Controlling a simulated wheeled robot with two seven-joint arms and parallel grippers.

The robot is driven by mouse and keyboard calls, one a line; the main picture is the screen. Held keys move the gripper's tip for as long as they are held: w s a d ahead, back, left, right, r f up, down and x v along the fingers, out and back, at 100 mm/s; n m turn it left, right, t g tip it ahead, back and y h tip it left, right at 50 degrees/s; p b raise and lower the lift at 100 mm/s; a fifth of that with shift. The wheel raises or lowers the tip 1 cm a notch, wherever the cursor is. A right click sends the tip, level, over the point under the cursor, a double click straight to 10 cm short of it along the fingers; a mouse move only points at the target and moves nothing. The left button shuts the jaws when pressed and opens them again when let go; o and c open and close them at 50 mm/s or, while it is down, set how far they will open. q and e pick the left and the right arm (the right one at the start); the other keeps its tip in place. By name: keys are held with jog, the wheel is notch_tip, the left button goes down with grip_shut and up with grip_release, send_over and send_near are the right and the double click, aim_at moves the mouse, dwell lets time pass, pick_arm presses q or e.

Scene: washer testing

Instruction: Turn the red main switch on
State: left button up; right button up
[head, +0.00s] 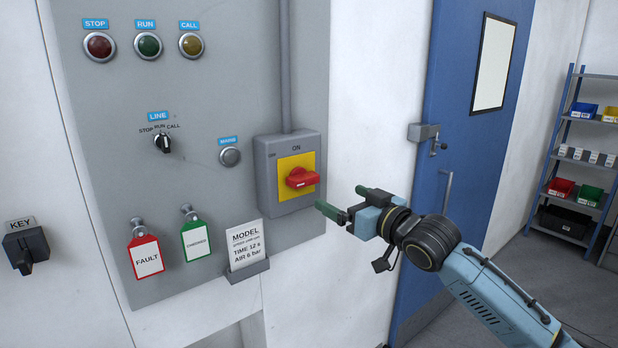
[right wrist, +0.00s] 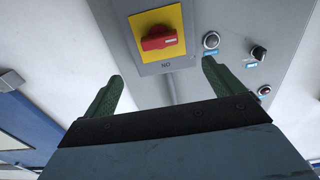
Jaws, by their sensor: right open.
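The red main switch (head: 301,178) is a rotary handle on a yellow plate (head: 296,193), set on a grey box (head: 265,176) marked ON at its top. Its handle lies about horizontal. My right gripper (head: 341,202) is open and empty, to the right of the switch and a little below it, apart from it. In the right wrist view the switch (right wrist: 159,38) shows upside down, beyond and between the two green fingertips (right wrist: 160,72). My left gripper is not in view.
The grey panel (head: 210,95) carries lamps, a line selector (head: 163,142), a round button (head: 230,157), a red FAULT tag (head: 146,257), a green tag (head: 195,240) and a model card (head: 245,247). A blue door (head: 465,130) and shelves (head: 580,150) stand at right.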

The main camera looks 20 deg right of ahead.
aim_at(308, 181)
jog(key=p+x, duration=0.1)
jog(key=x, duration=1.2)
jog(key=shift+f+p, duration=0.15)
jog(key=shift+p, duration=0.15)
jog(key=shift+c, duration=0.4)
jog(key=c, duration=0.9)
